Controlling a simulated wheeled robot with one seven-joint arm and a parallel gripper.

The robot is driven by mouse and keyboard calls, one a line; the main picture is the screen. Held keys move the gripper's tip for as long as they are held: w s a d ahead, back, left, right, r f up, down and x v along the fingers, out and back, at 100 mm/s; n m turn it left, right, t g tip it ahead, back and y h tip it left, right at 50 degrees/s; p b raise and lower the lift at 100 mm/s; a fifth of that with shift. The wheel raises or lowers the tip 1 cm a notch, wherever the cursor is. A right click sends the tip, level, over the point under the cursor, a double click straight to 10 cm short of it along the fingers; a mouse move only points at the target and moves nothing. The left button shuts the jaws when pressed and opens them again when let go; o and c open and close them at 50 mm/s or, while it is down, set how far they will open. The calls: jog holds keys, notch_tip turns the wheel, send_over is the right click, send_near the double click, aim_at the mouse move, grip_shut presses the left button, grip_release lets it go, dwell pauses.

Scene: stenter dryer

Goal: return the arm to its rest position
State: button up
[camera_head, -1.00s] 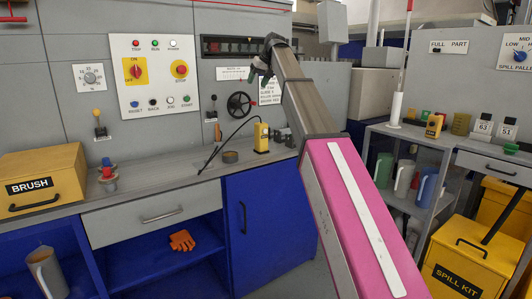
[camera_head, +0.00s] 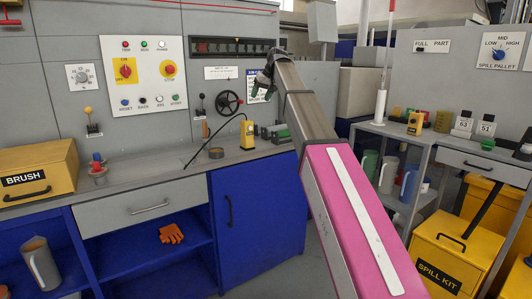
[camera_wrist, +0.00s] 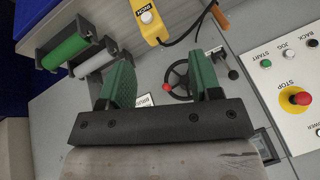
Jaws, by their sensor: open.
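My gripper (camera_head: 262,88) is at the end of my raised arm, in front of the grey machine panel, close to the black handwheel in the head view. In the wrist view my gripper (camera_wrist: 165,82) shows two green fingers spread apart with nothing between them. The handwheel (camera_wrist: 178,80) with its red knob lies beyond the fingers. My arm reaches up and forward from the lower right of the head view. The wrist view is turned, with the panel on the right side.
A control panel (camera_head: 145,75) is on the wall. A grey shelf (camera_head: 400,207) and a yellow spill kit (camera_head: 448,250) stand at right.

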jog(key=s+d+f+m+h, duration=0.1)
jog(key=s+d+f, duration=0.3)
jog(key=f, duration=0.7)
jog(key=s+d+f+m+g+h, duration=0.1)
jog(key=s+d+f, duration=0.25)
jog(key=f, duration=0.85)
jog(key=s+d+f+m, duration=0.1)
jog(key=s+d+f, duration=0.25)
jog(key=f, duration=0.75)
jog(key=s+d+f+g+h, duration=0.1)
jog(key=s+d+f, duration=0.4)
jog(key=s+f, duration=0.7)
jog(key=s+d+f+m+g+h, duration=0.1)
jog(key=s+d+f, duration=0.4)
jog(key=s+f, duration=0.7)
jog(key=shift+s+h, duration=0.3)
jog(key=shift+s, duration=0.6)
